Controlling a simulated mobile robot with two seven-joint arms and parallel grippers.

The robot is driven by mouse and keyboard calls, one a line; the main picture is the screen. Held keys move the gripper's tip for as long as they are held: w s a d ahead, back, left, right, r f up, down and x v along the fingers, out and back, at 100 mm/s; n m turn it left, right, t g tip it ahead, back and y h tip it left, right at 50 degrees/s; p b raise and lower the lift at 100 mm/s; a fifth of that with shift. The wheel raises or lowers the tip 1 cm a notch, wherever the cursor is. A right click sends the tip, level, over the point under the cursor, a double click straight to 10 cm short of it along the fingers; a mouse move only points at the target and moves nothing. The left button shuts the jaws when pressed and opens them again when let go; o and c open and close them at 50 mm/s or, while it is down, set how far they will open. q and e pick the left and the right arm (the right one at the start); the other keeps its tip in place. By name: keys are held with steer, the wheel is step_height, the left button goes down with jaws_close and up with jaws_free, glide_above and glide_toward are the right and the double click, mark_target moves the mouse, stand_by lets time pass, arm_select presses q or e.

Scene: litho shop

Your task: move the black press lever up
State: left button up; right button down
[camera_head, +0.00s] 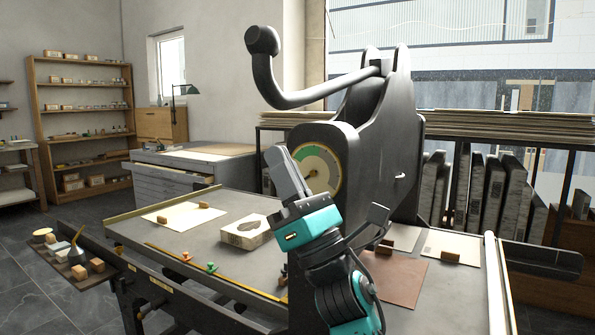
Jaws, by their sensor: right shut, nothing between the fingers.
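The black press lever (310,93) is a curved bar with a round knob (262,41) at its free end. It joins the top of the tall black press (408,150) and reaches out to the left, with its knob end raised above the bend. My right gripper (279,160) is shut and empty, with its fingers pointing up. In the picture it is below the lever and in front of the round dial (318,178), apart from the lever. My left gripper is not in view.
The press bed (215,230) holds paper sheets, small wooden blocks and a pale stone block (246,232). A side tray (58,262) with small items sticks out at the left. Upright slabs (492,195) stand behind the press. The space left of the lever is free.

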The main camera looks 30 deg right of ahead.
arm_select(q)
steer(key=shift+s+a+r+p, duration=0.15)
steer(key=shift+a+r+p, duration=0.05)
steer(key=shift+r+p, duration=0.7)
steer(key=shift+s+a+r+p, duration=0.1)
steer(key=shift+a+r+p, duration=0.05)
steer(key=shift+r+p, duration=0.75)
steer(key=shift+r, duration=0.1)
